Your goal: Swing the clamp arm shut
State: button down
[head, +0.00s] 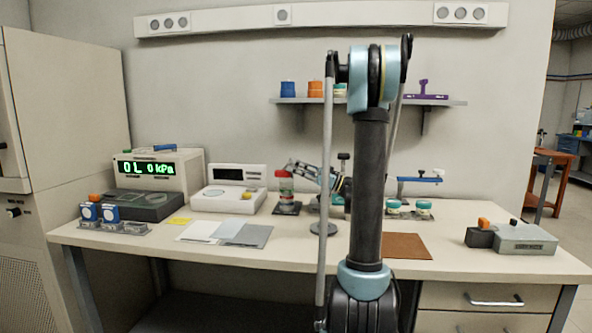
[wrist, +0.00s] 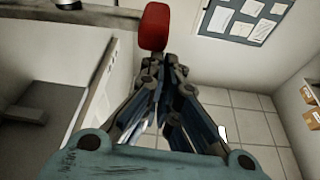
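My gripper (head: 318,174) reaches over the bench behind my upright arm and points left at a red-topped item (head: 285,174). This item stands on a small dark base and has a green band. In the wrist view a rounded red piece (wrist: 153,27) lies just beyond my fingertips (wrist: 166,66), which are close together and look shut. Whether they touch it is unclear. A blue bar (head: 418,180) on a stand lies level to the right of my arm. I cannot tell for sure which part is the clamp arm. My arm hides the middle of the bench.
A display box (head: 160,167) reading "0L 0kPa" and a white instrument (head: 229,197) stand at the left. Lidded jars (head: 424,208), a brown mat (head: 405,247) and a grey box (head: 525,239) lie to the right. A wall shelf (head: 440,102) holds small items above.

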jog(key=s+d, duration=0.2)
jog(key=d, duration=0.7)
jog(key=shift+s+r, duration=0.2)
jog(key=shift+s, duration=0.05)
jog(key=shift+d, duration=0.1)
dwell(0.3)
